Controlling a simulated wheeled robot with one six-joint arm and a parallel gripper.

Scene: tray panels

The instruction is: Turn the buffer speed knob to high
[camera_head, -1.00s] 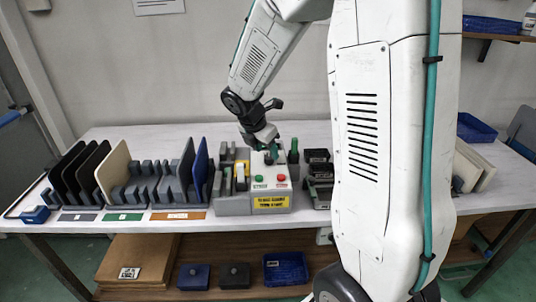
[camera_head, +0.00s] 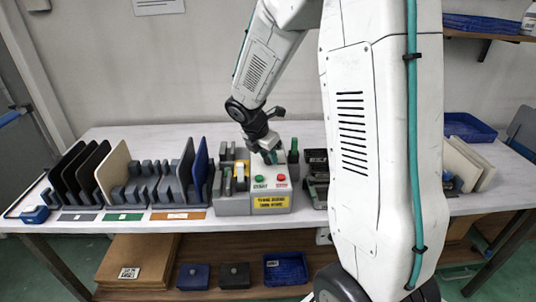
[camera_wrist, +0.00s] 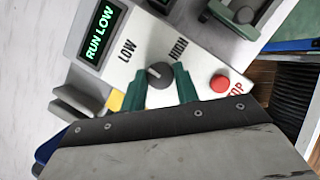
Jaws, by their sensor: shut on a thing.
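The speed knob (camera_wrist: 159,75) is a dark round dial on the white sloped face of the buffer box (camera_head: 240,208). Its face carries the words LOW (camera_wrist: 127,51) and HIGH (camera_wrist: 178,50). The display (camera_wrist: 101,32) beside it reads RUN LOW in green. My gripper (camera_wrist: 161,82) has its two teal fingers on either side of the knob, shut on it. In the head view my gripper (camera_head: 270,157) is over the back of the box, and the knob is hidden there. The exact way the knob's pointer faces is hard to tell.
A green button (camera_head: 259,179) and a red button (camera_head: 281,178) sit on the box's front, close to my gripper. Racks of upright panels (camera_head: 120,165) stand to the left. A dark fixture (camera_head: 317,165) stands right of the box.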

